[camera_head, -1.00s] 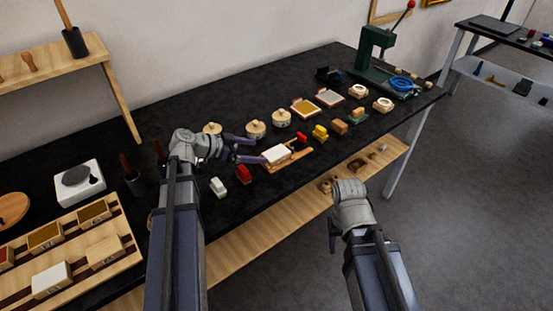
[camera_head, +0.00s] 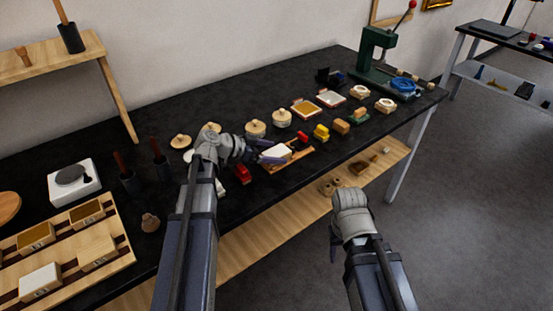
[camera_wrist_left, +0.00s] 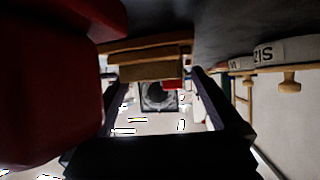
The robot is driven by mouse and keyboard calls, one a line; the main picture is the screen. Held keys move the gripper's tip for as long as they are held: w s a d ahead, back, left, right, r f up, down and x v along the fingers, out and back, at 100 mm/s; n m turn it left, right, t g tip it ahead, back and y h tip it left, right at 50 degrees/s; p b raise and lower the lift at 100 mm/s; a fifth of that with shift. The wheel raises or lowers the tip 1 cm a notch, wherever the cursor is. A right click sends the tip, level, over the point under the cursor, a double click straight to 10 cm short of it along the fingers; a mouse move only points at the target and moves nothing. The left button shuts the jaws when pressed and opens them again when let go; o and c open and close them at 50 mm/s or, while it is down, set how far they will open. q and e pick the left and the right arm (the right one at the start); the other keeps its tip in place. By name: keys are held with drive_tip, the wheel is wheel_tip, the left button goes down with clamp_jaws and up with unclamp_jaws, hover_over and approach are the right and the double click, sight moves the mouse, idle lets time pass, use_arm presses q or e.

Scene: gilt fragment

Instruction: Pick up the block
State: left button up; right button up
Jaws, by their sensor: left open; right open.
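Several small blocks stand in a row on the black table; the pictures do not single one out. A white block (camera_head: 279,153) lies on a small wooden tray (camera_head: 298,159). A red block (camera_head: 243,174) stands in front of my left gripper's wrist, and a yellow block (camera_head: 321,132) is further right. My left gripper (camera_head: 271,152) is open, its dark fingers beside the white block. In the left wrist view a large red shape (camera_wrist_left: 60,80) fills the left side, and wooden pieces (camera_wrist_left: 150,65) show beyond the open fingers. My right gripper (camera_head: 333,253) is mostly hidden below its wrist, off the table.
Lidded jars (camera_head: 255,128) stand behind the blocks. A green press (camera_head: 376,50) is at the far right end. A wooden rack with labelled boxes (camera_head: 98,250) and a white scale (camera_head: 74,182) are at the left. A shelf (camera_head: 265,235) runs below the table.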

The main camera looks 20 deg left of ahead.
sight(272, 153)
use_arm(q)
drive_tip(key=shift+r, duration=0.1)
drive_tip(key=c, duration=1.3)
drive_tip(key=shift+r+p, duration=0.45)
drive_tip(key=shift+p, duration=0.1)
drive_tip(key=shift+r+p, duration=0.35)
drive_tip(key=shift+r, duration=0.05)
drive_tip(key=shift+c, duration=0.9)
wheel_tip(272, 153, up, 8)
drive_tip(key=p, duration=0.8)
drive_tip(key=shift+r, duration=0.15)
clamp_jaws()
